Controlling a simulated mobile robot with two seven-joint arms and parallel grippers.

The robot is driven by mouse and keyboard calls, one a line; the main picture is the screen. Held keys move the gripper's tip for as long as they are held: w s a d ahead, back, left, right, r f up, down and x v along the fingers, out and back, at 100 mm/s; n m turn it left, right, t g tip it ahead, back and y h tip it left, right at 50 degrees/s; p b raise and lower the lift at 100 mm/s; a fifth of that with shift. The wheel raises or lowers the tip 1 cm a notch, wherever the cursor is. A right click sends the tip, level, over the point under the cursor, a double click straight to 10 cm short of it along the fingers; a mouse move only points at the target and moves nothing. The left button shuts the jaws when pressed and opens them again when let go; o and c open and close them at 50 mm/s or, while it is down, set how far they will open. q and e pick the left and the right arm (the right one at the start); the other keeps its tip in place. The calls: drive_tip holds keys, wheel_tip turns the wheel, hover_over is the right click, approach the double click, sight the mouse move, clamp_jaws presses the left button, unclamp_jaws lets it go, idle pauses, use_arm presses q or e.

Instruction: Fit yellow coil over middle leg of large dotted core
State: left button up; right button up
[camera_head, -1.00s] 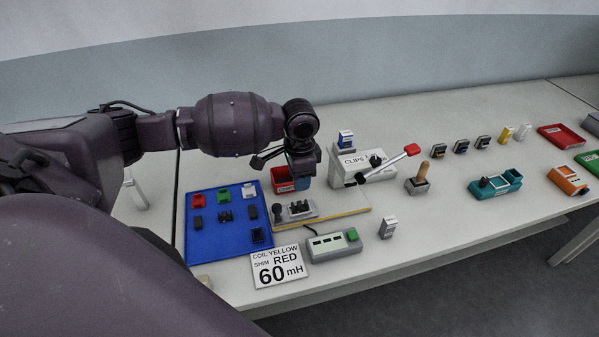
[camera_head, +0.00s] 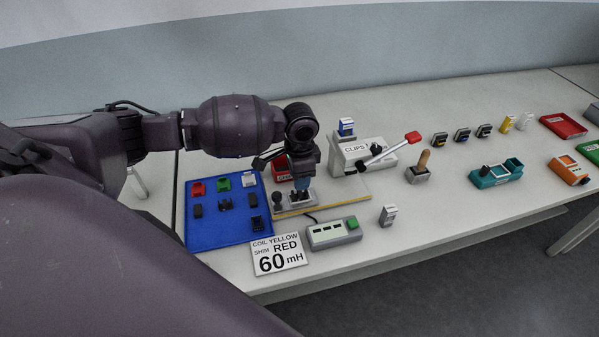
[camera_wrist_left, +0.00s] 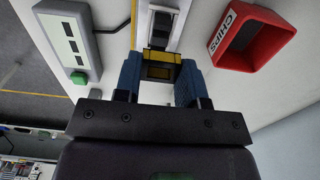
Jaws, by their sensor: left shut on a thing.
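My left gripper (camera_head: 302,186) is shut on the yellow coil (camera_wrist_left: 161,57), which shows between the blue fingers in the left wrist view. In the head view the fingers hide the coil. The gripper points down at a grey fixture (camera_head: 311,200) that holds a dark core (camera_head: 293,196). The core also shows just beyond the coil in the left wrist view (camera_wrist_left: 161,25). I cannot tell whether the coil touches its middle leg, and dots on the core are too small to see. My right gripper is not in view.
A blue tray (camera_head: 232,232) with coils and dark parts lies left of the fixture. A red CHIPS bin (camera_wrist_left: 249,38) stands close by. A grey meter (camera_head: 333,236) and a sign (camera_head: 278,256) are in front. A CLIPS box with a red-knobbed lever (camera_head: 412,137) is at right.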

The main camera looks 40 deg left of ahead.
use_arm(q)
drive_tip(key=shift+f+b, duration=0.55)
drive_tip(key=shift+f, duration=1.85)
drive_tip(key=o, duration=1)
drive_tip(key=shift+r, duration=0.5)
wheel_tip(320, 180, up, 10)
drive_tip(key=shift+f, duration=0.15)
